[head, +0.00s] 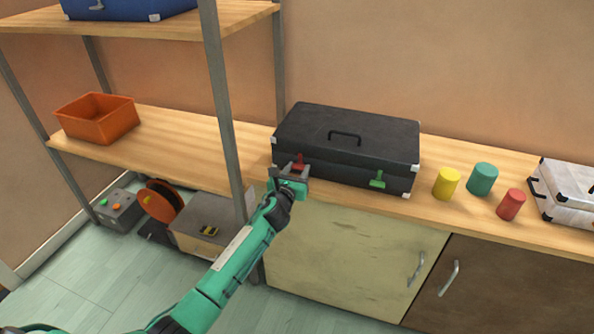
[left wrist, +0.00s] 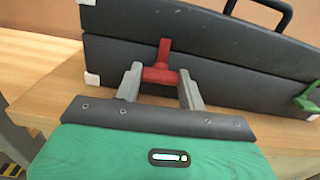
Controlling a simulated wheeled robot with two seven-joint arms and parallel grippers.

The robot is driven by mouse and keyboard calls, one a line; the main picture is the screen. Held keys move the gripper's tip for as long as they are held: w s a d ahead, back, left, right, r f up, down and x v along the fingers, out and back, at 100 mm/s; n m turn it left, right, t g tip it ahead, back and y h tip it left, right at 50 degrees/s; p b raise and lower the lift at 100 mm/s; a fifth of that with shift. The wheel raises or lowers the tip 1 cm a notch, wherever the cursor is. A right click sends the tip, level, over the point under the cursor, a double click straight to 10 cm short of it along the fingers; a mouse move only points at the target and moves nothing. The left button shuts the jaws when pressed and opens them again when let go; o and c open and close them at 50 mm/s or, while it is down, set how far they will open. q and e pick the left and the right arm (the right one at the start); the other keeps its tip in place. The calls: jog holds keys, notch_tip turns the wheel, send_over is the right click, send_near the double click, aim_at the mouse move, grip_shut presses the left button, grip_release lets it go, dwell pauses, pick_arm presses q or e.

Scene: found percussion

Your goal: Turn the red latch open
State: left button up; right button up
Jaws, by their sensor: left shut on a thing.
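A black suitcase (head: 350,140) with white corners lies closed on the wooden counter, its handle on top. The red latch (head: 299,162) is at the left of its front face. In the left wrist view the red latch (left wrist: 162,68) has an upright arm and a wider lower part between my fingers. My left gripper (head: 290,174) is at the suitcase front, shut on the red latch; the left wrist view shows its two grey fingers (left wrist: 161,84) on either side. A green latch (head: 377,179) is at the right of the front face. My right gripper is not in view.
Yellow (head: 446,184), teal (head: 482,179) and red (head: 511,204) cylinders stand right of the suitcase, near a white case (head: 566,190). A grey shelf post (head: 222,95) rises just left of my left gripper. An orange bin (head: 97,119) sits on the shelf.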

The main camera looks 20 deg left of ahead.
pick_arm(q)
jog(key=n, duration=0.2)
jog(key=shift+n, duration=0.4)
jog(key=n, duration=0.3)
jog(key=shift+n, duration=0.3)
jog(key=n, duration=0.3)
jog(key=shift+n, duration=0.3)
jog(key=n, duration=0.2)
jog(key=shift+n+p, duration=0.3)
jog(key=shift+n, duration=2.4)
jog(key=shift+f, duration=0.1)
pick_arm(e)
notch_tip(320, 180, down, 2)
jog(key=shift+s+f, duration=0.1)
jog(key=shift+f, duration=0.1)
